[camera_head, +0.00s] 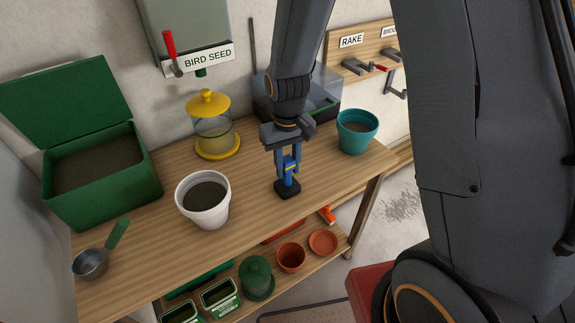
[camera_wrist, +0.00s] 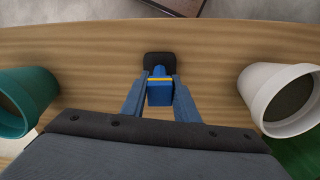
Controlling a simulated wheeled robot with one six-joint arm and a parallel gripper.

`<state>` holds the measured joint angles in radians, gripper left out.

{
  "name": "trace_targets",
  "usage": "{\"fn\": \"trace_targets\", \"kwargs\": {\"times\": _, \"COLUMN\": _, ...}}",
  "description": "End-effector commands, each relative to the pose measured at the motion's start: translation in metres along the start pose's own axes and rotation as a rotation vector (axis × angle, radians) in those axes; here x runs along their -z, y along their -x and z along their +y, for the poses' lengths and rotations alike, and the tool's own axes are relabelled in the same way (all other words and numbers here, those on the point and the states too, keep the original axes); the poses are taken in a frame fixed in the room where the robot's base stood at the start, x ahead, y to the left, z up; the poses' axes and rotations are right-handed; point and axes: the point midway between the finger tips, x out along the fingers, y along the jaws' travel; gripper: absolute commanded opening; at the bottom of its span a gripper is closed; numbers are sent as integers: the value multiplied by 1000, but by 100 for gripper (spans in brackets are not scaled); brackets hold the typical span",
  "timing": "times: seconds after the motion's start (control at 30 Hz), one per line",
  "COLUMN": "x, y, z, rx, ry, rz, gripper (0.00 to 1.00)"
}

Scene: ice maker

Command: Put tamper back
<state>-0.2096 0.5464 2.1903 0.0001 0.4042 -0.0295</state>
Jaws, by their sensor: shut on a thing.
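The tamper (camera_head: 288,188) has a blue handle with a yellow band and a dark square foot. It stands upright at the front part of the wooden bench, its foot at or just above the top; I cannot tell which. My gripper (camera_head: 288,165) points down and is shut on the blue handle. In the wrist view my gripper (camera_wrist: 160,95) has a blue finger on each side of the handle, and the tamper's dark foot (camera_wrist: 159,60) shows beyond them.
On the bench (camera_head: 250,195) stand a white pot (camera_head: 190,213), a teal pot (camera_head: 357,139), a yellow feeder (camera_head: 216,146), an open green bin (camera_head: 100,190) and a scoop (camera_head: 92,262). A bird seed dispenser (camera_head: 185,30) hangs behind.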

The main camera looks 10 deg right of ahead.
Motion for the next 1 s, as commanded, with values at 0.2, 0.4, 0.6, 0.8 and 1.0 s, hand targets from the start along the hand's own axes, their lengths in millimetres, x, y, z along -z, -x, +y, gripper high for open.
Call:
{"fn": "trace_targets", "kwargs": {"times": 0.2, "x": 0, "y": -3, "z": 0, "rx": 0, "ry": 0, "rz": 0, "gripper": 39}}
{"fn": "trace_targets", "kwargs": {"times": 0.4, "x": 0, "y": -3, "z": 0, "rx": 0, "ry": 0, "rz": 0, "gripper": 46}}
{"fn": "trace_targets", "kwargs": {"times": 0.6, "x": 0, "y": 1, "z": 0, "rx": 0, "ry": 0, "rz": 0, "gripper": 46}}
{"fn": "trace_targets", "kwargs": {"times": 0.8, "x": 2, "y": 19, "z": 0, "rx": 0, "ry": 0, "rz": 3, "gripper": 46}}
{"fn": "trace_targets", "kwargs": {"times": 1.0, "x": 2, "y": 52, "z": 0, "rx": 0, "ry": 0, "rz": 5, "gripper": 46}}
